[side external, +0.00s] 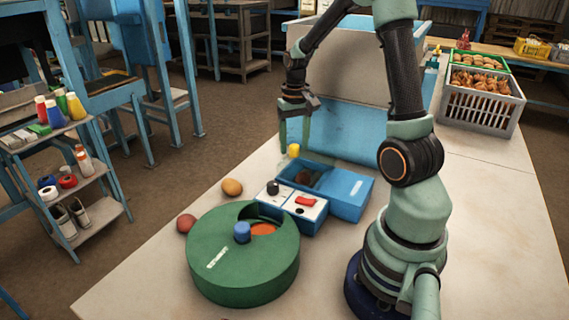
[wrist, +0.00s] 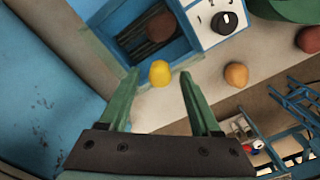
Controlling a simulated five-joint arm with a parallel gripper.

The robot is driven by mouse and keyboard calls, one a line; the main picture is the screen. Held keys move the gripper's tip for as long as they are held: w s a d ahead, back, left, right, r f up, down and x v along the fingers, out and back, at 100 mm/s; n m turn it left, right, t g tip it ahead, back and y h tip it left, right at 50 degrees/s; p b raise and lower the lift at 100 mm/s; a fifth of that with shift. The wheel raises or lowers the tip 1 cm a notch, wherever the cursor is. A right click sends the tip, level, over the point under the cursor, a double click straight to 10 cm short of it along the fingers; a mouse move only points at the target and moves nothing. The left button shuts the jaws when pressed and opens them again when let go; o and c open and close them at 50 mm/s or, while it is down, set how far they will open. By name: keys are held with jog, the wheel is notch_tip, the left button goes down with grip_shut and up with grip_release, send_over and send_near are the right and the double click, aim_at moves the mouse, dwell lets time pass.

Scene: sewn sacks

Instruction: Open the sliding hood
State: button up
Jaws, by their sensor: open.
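A blue box (side external: 290,178) stands on the table in the side view, its left part open to a dark brown inside. A plain blue cover with a small white mark, which looks like the sliding hood (side external: 347,194), lies over its right part. A small yellow piece (side external: 293,150) is at the box's far left corner; it also shows in the wrist view (wrist: 160,73). I cannot tell whether it is fixed to the box. My gripper (side external: 295,143) points down, open, above that corner. In the wrist view its fingers (wrist: 159,83) appear either side of the yellow piece, with nothing held.
A white-topped panel (side external: 319,213) with a black knob and red switch joins the box's front. A green drum (side external: 243,275) with a blue knob stands nearer. An orange ball (side external: 232,187) and a reddish ball (side external: 186,223) lie left. A large blue-grey bin (side external: 345,65) stands behind.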

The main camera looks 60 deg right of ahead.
grip_shut()
jog(key=shift+r, duration=0.1)
dwell(1.3)
